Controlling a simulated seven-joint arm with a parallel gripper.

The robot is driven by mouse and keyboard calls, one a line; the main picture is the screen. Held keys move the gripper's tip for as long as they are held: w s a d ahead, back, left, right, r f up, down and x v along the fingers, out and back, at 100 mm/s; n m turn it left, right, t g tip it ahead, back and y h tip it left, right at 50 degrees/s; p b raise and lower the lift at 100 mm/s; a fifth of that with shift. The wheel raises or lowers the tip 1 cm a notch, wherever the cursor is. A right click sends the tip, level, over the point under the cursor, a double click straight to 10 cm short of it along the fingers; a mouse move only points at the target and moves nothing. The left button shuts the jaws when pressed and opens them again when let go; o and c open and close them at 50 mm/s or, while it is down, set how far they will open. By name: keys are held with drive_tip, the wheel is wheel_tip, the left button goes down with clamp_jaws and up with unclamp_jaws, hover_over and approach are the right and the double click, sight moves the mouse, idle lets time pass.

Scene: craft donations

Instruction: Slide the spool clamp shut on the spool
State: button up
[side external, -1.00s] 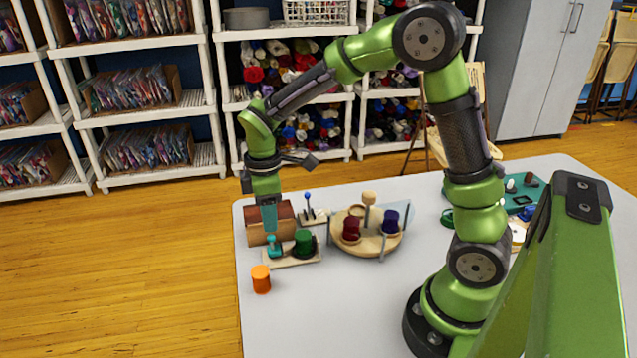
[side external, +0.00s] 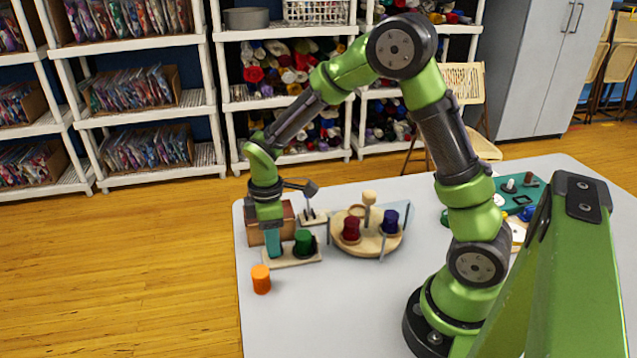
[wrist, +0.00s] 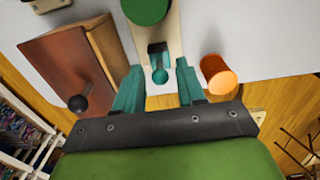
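The green spool (side external: 304,239) stands upright on a small pale board (side external: 300,260) near the table's left edge. It shows at the top of the wrist view (wrist: 146,8). The spool clamp (wrist: 157,48), a dark block with a teal knob (wrist: 160,75), sits on the same board, apart from the spool, with a gap between. My gripper (wrist: 159,68) is open, its teal fingers on either side of the knob, seemingly not touching it. In the side view my gripper (side external: 274,246) is low over the board's left end and hides the clamp.
An orange cylinder (side external: 261,279) stands close in front of the board, near my right finger in the wrist view (wrist: 218,75). A brown wooden box (side external: 255,235) is close behind. A round wooden stand (side external: 366,243) with red and blue spools is to the right. The table front is clear.

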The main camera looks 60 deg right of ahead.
clamp_jaws()
drive_tip(key=shift+s+d, duration=1.1)
drive_tip(key=shift+s, duration=0.05)
drive_tip(key=shift+o, duration=0.2)
unclamp_jaws()
drive_tip(key=shift+r, duration=0.15)
wheel_tip(320, 180, up, 7)
drive_tip(key=shift+r, duration=0.15)
